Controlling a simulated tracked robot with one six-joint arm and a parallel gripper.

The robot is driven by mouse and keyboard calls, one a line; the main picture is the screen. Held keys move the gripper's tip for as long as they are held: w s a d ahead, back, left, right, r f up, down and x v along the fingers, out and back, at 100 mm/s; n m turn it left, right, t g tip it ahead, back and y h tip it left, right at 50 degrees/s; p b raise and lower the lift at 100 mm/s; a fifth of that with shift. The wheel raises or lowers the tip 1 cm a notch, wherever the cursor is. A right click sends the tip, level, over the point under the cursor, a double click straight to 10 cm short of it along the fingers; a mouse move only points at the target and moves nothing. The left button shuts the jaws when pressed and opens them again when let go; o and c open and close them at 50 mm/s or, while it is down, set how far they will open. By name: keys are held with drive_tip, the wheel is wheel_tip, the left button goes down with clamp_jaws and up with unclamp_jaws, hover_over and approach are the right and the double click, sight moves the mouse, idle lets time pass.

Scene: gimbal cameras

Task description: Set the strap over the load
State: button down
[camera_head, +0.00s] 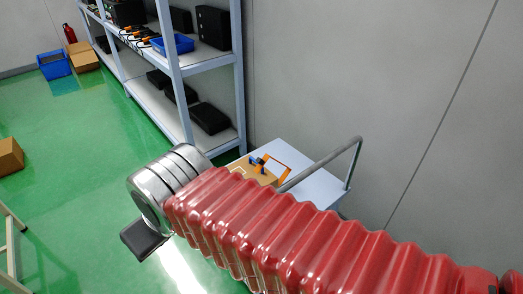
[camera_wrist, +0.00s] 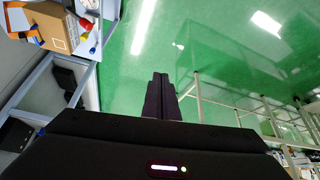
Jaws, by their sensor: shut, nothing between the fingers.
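A tan box (camera_head: 255,172), which may be the load, sits on a white-topped cart (camera_head: 318,186) by the wall. An orange band-like piece (camera_head: 286,165), possibly the strap, stands up at its right, with small dark blue parts (camera_head: 257,161) beside it. My red arm hides part of the cart. In the wrist view the tan box (camera_wrist: 55,25) is at the upper left, with red and yellow parts (camera_wrist: 86,23) beside it. My gripper (camera_wrist: 160,78) is shut and empty over the green floor, away from the cart. Its dark tip (camera_head: 143,238) shows in the head view.
The cart has a raised grey handle (camera_head: 325,160). A table frame (camera_head: 10,240) and a carton (camera_head: 10,156) are at the left. The floor between is open.

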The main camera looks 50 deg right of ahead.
idle(0.3)
drive_tip(key=w+d+r+g, duration=0.1)
drive_tip(key=w+d, duration=0.4)
drive_tip(key=d, duration=0.3)
drive_tip(key=w+d+r+m+g, duration=0.1)
drive_tip(key=w+d, duration=0.4)
drive_tip(key=d, duration=0.3)
drive_tip(key=w+d+r, duration=0.1)
drive_tip(key=w+d, duration=0.3)
drive_tip(key=d, duration=0.5)
drive_tip(key=s+d+f+y, duration=0.1)
drive_tip(key=s+d+f, duration=0.2)
drive_tip(key=d, duration=1.2)
drive_tip(key=s+d+f+m+y, duration=0.1)
drive_tip(key=s+d+f, duration=0.2)
drive_tip(key=d+f, duration=0.4)
drive_tip(key=d, duration=0.8)
drive_tip(key=shift+t+y, duration=0.3)
drive_tip(key=shift+s+f, duration=0.1)
